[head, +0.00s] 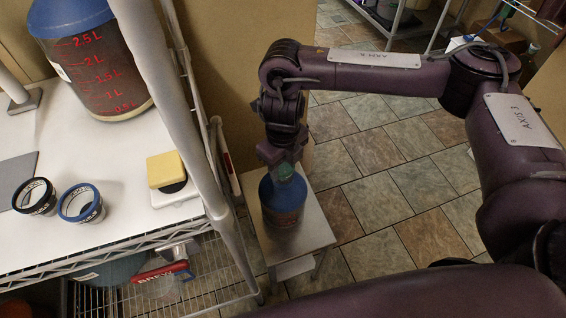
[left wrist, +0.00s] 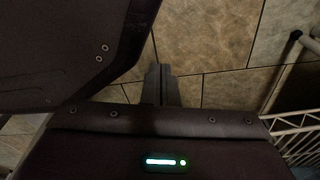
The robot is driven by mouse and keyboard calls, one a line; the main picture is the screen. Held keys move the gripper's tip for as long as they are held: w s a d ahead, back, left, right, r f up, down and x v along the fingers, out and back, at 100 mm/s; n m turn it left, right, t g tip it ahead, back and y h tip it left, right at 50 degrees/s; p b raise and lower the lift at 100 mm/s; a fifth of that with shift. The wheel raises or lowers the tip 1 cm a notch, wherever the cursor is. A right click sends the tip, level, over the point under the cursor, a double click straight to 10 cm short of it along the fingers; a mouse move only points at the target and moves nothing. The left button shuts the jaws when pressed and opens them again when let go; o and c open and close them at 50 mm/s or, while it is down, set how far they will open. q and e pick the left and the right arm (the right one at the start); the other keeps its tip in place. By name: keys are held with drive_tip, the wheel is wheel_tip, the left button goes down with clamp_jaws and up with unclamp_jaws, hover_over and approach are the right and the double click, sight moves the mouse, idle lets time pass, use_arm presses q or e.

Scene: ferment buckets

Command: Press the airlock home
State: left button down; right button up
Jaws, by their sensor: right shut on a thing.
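A bucket with a blue lid (head: 267,190) and a dark reddish body (head: 284,217) stands upright on a small low table (head: 312,228). My right gripper (head: 282,168) is directly above the lid, shut on a small greenish, see-through piece, the airlock (head: 286,172). The airlock is mostly hidden by the fingers. I cannot tell how deep it sits in the lid. My left gripper (left wrist: 162,84) shows only in the left wrist view, its fingers together and empty above the floor tiles.
A wire rack with a white top (head: 120,215) is at the left, its grey post (head: 190,130) close to the low table. On it are a large marked bucket (head: 100,75), a yellow sponge (head: 166,169) and two rings (head: 80,203).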

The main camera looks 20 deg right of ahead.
drive_tip(key=o, duration=1.1)
use_arm(q)
drive_tip(key=w+r, duration=0.3)
drive_tip(key=w, duration=0.1)
drive_tip(key=s+p, duration=0.1)
drive_tip(key=s, duration=0.1)
drive_tip(key=s+f+p, duration=0.1)
drive_tip(key=s, duration=0.1)
drive_tip(key=shift+s+f, duration=0.2)
drive_tip(key=shift+s, duration=0.15)
use_arm(e)
wheel_tip(320, 180, up, 8)
drive_tip(key=shift+f, duration=0.1)
use_arm(q)
drive_tip(key=shift+s, duration=0.1)
